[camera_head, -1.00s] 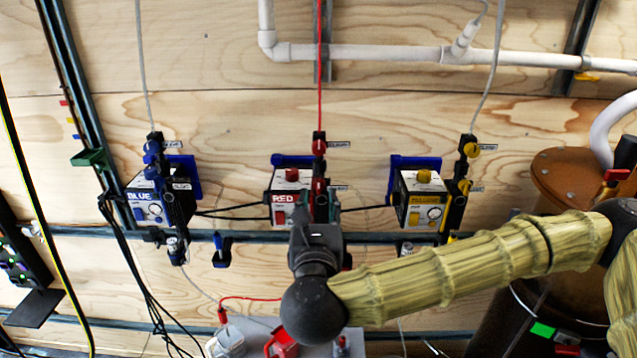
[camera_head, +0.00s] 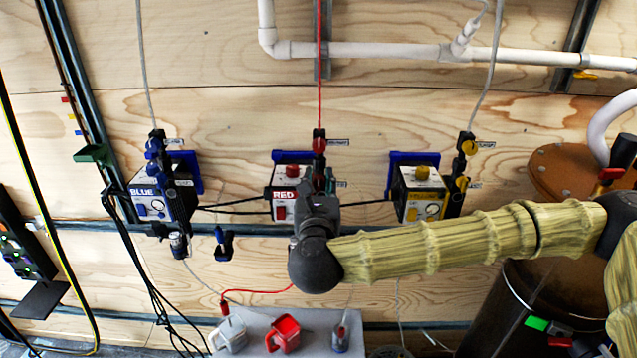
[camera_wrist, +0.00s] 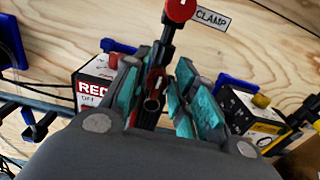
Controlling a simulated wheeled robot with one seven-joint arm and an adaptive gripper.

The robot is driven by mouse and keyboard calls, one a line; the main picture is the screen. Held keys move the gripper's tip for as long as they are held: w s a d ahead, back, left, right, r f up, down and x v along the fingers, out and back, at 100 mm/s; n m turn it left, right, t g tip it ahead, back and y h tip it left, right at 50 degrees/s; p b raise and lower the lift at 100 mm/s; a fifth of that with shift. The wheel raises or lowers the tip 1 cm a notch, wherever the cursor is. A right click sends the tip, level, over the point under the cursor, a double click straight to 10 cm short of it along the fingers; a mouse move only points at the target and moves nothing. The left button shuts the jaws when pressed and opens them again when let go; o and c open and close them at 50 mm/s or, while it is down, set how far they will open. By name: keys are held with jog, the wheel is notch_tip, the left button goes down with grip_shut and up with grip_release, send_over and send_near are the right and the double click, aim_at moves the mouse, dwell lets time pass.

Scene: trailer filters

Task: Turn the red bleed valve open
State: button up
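The red unit (camera_head: 284,197) is a white box labelled RED on the plywood wall, with a red knob on top. On the dark upright beside it is an upper red knob (camera_head: 319,146), which shows in the wrist view next to a CLAMP label (camera_wrist: 181,8). A lower red valve part (camera_wrist: 154,86) shows in the wrist view between my fingers; which part of the bleed valve it is I cannot tell. My gripper (camera_wrist: 163,95) is open, its teal pads on either side of this part. Contact cannot be told. In the head view my wrist hides the lower fittings.
The blue unit (camera_head: 149,197) stands left and the yellow unit (camera_head: 420,194) right, with cables between. Below, a grey surface (camera_head: 262,322) holds a white mug (camera_head: 230,333) and a red mug (camera_head: 284,334). A brown drum (camera_head: 520,310) stands at right.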

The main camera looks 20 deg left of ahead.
grip_shut()
jog(key=shift+n, duration=0.3)
jog(key=n, duration=0.3)
jog(key=shift+a+n+b, duration=0.2)
jog(key=shift+n+b, duration=0.15)
jog(key=shift+n, duration=0.05)
jog(key=n, duration=0.4)
jog(key=shift+s+a+f+b, duration=0.1)
jog(key=shift+a+b, duration=0.15)
jog(key=shift+b, duration=0.05)
jog(key=n, duration=0.5)
jog(key=shift+a+f, duration=0.1)
jog(key=shift+f, duration=0.1)
jog(key=shift+f+n+b, duration=0.15)
jog(key=shift+n+b, duration=0.1)
jog(key=shift+n, duration=0.85)
jog(key=shift+f+n+b, duration=0.1)
jog(key=shift+n+b, duration=0.1)
jog(key=shift+n, duration=0.9)
